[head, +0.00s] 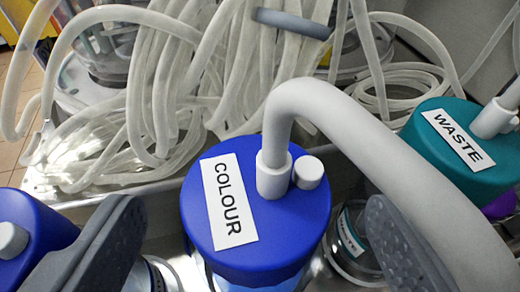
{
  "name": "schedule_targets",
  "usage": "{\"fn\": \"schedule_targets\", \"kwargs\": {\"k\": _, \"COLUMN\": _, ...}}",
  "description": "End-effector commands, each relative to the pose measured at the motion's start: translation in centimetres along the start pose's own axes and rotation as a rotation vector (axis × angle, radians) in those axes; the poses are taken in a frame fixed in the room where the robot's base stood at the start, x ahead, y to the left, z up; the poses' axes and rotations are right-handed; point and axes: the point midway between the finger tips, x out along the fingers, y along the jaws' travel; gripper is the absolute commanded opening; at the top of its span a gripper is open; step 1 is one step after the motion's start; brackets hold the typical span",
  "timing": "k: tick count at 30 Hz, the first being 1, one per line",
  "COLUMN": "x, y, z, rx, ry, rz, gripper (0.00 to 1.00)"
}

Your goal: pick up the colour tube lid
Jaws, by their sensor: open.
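The colour tube lid (275,225) is a round blue lid with a white label reading COLOUR. It sits on a bottle in the lower middle of the head view. A thick white tube (330,110) rises from a white fitting on its top and curves away to the lower right. A small white cap (308,172) stands beside that fitting. My gripper (255,235) is open, with one grey finger to the left of the lid and one to the right. The right finger overlaps the white tube in the picture. I cannot tell whether either finger touches anything.
A teal lid (462,150) labelled WASTE stands at the right with its own white tube. Another blue lid (35,240) is at the left edge. Coiled clear hoses (200,80) fill the area behind the colour lid. A purple lid shows partly at the right.

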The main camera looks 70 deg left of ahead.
Motion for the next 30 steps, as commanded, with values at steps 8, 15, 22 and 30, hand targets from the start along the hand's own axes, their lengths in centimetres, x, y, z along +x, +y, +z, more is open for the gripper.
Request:
{"fn": "schedule_targets", "kwargs": {"k": 8, "x": 3.5, "y": 0.0, "z": -0.2, "rx": 0.002, "ry": 0.000, "rz": -0.003, "gripper": 0.75}}
{"fn": "schedule_targets", "kwargs": {"k": 15, "x": 3.8, "y": 0.1, "z": -0.2, "rx": 0.001, "ry": 0.001, "rz": -0.001, "gripper": 0.75}}
{"fn": "schedule_targets", "kwargs": {"k": 22, "x": 3.8, "y": 0.0, "z": -0.2, "rx": 0.001, "ry": 0.000, "rz": -0.002, "gripper": 0.27}}
{"fn": "schedule_targets", "kwargs": {"k": 30, "x": 3.8, "y": 0.1, "z": -0.2, "rx": 0.001, "ry": 0.000, "rz": -0.002, "gripper": 0.27}}
